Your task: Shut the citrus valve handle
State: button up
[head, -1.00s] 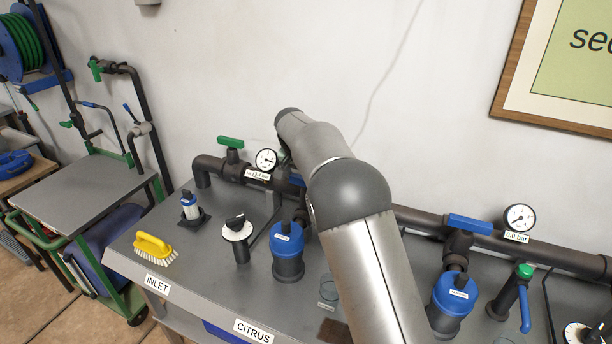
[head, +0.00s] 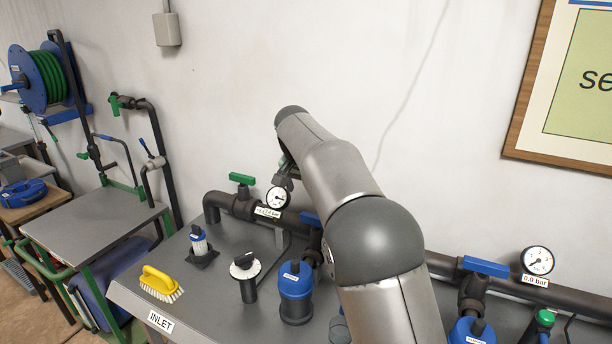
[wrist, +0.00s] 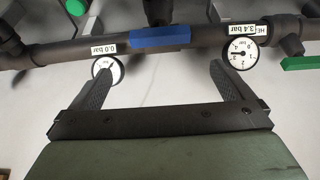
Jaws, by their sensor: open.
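The citrus valve handle is a blue bar. In the wrist view the blue handle (wrist: 160,37) lies along the dark pipe, beyond my fingertips and roughly centred between them. In the head view a blue handle (head: 311,219) shows beside the 3.4 bar gauge, partly hidden by my arm; I take it as the same one. My gripper (wrist: 160,70) is open and empty, with its two fingers spread wide and apart from the handle. In the head view my gripper (head: 285,175) is mostly hidden behind my arm, above the pipe near the gauge.
A gauge reading 3.4 bar (wrist: 239,53) and one reading 0.0 bar (wrist: 107,70) flank the handle. A green handle (head: 242,179) stands left on the pipe; another blue handle (head: 486,266) is at right.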

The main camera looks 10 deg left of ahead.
jog(key=v, duration=0.6)
jog(key=shift+r, duration=0.15)
jog(key=s+d+f+n+g+y, duration=0.1)
jog(key=s+d+f, duration=0.2)
jog(key=s+d, duration=0.5)
jog(key=s+d+f+n+g, duration=0.1)
jog(key=s+d+f, duration=0.2)
jog(key=s+d, duration=0.5)
jog(key=s+d+f, duration=0.2)
jog(key=s+f, duration=0.2)
jog(key=s, duration=0.3)
jog(key=s+d+f+n+g, duration=0.1)
jog(key=s+f, duration=0.3)
jog(key=s, duration=0.4)
jog(key=s+d+f+n+g, duration=0.1)
jog(key=s+d+f, duration=0.2)
jog(key=s, duration=0.5)
jog(key=shift+d+f+y, duration=0.2)
jog(key=shift+f+y, duration=0.1)
jog(key=shift+f, duration=0.1)
jog(key=shift+c, duration=0.3)
